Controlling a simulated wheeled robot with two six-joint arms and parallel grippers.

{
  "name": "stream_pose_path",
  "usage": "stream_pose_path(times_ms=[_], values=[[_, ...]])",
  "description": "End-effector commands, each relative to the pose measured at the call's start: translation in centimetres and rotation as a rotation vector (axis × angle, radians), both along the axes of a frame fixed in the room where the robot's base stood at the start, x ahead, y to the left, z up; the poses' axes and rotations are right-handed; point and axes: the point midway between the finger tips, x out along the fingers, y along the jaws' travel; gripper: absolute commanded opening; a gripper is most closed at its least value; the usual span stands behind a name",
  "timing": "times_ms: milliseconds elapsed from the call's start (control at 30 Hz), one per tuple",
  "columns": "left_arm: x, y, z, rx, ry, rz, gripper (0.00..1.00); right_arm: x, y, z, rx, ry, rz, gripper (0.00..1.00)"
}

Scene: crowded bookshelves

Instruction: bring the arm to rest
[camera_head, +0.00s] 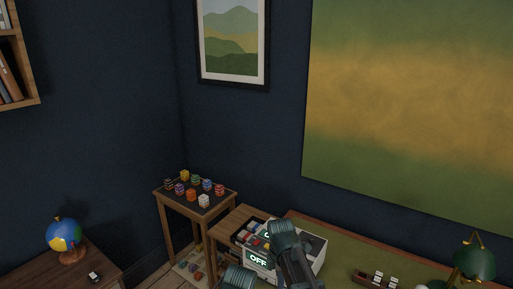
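Dark grey ridged arm parts of mine (286,248) rise from the bottom edge, right of centre, in the head view. Another ridged part of mine (237,277) shows at the lower left of them. I cannot tell which arm they belong to. No gripper fingertips show. The parts cover some of a white box (314,252) with lit "OFF" lettering and the desk behind.
A small wooden stand (160,193) holds several colourful striped pieces. A globe (64,236) stands on a dark table (38,272) at left. A green desk (345,250) at right bears a green lamp (474,263). A wall shelf (25,70) is at upper left.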

Motion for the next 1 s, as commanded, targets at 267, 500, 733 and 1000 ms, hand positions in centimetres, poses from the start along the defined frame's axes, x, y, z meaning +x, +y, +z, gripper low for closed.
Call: stream_pose_path(times_ms=[267,500,733,1000], values=[[0.0,0.0,-0.5,0.000,0.000,0.000,0.50,-9.3,1.5,-0.5,-0.036,-0.029,-0.631,0.00],[0.0,0.0,-0.8,0.000,0.000,0.000,0.50,-14.9,1.9,-0.7,-0.062,-0.065,-1.090,0.00],[0.0,0.0,-0.9,0.000,0.000,0.000,0.50,-17.0,1.9,-0.8,-0.072,-0.086,-1.297,0.00],[0.0,0.0,-0.9,0.000,0.000,0.000,0.50,-17.1,2.0,-0.7,-0.073,-0.088,-1.323,0.00]])
